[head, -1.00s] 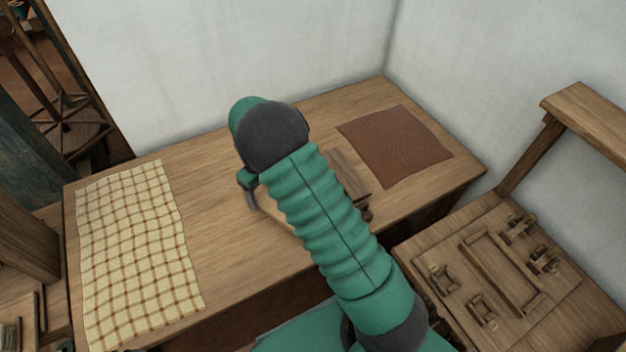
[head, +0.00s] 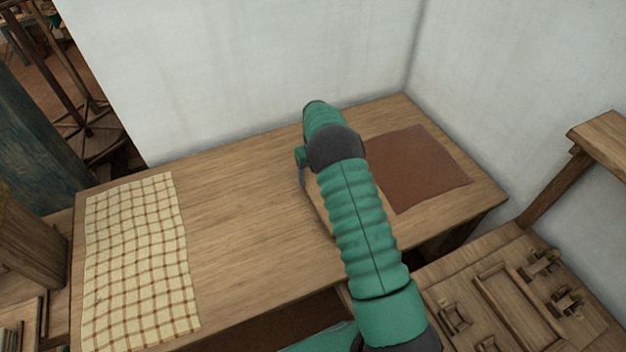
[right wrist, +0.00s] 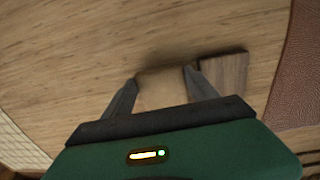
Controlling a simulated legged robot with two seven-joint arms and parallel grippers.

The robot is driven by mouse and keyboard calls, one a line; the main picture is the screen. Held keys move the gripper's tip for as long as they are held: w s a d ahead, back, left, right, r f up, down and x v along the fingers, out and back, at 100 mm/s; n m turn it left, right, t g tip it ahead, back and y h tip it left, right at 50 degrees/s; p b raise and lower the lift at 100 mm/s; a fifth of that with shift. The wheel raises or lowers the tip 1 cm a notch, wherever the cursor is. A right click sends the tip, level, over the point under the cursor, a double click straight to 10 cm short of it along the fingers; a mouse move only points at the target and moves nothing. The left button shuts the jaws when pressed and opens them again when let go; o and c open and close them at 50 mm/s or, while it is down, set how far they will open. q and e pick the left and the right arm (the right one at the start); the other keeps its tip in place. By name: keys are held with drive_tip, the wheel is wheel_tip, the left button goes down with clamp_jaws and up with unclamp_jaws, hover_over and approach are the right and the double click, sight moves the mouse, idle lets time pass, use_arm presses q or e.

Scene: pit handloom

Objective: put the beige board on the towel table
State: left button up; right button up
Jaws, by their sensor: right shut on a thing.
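The towel table (head: 243,205) is a wooden table with a yellow checked towel (head: 138,262) on its left part. My right gripper (right wrist: 161,90) is shut on the beige board (right wrist: 163,89), with one finger on each side of it in the right wrist view. In the head view my right arm covers most of the gripper and board; a pale strip of the board (head: 318,206) shows left of the arm. The board is over the table's right half; I cannot tell whether it touches the tabletop. My left gripper is not in view.
A darker wooden block (right wrist: 225,74) lies just right of the board in the right wrist view. A brown mat (head: 422,172) covers the table's right end. White walls stand behind. A lower wooden bench with fittings (head: 478,262) is at right. The table's middle is clear.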

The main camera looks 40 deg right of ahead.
drive_tip(key=shift+f, duration=0.8)
drive_tip(key=shift+a, duration=0.3)
drive_tip(key=shift+c, duration=0.8)
drive_tip(key=shift+a+r, duration=0.2)
drive_tip(key=shift+a, duration=0.5)
drive_tip(key=shift+a+f, duration=0.1)
drive_tip(key=o, duration=1.3)
drive_tip(key=shift+f, duration=0.1)
drive_tip(key=o, duration=0.4)
drive_tip(key=shift+d+f, duration=0.15)
drive_tip(key=shift+d, duration=0.35)
drive_tip(key=shift+s+d, duration=0.1)
drive_tip(key=shift+d, duration=0.05)
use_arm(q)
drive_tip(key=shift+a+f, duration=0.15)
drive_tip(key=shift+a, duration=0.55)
use_arm(e)
drive_tip(key=shift+a, duration=0.3)
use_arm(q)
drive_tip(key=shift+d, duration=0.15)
use_arm(e)
drive_tip(key=shift+d, duration=0.1)
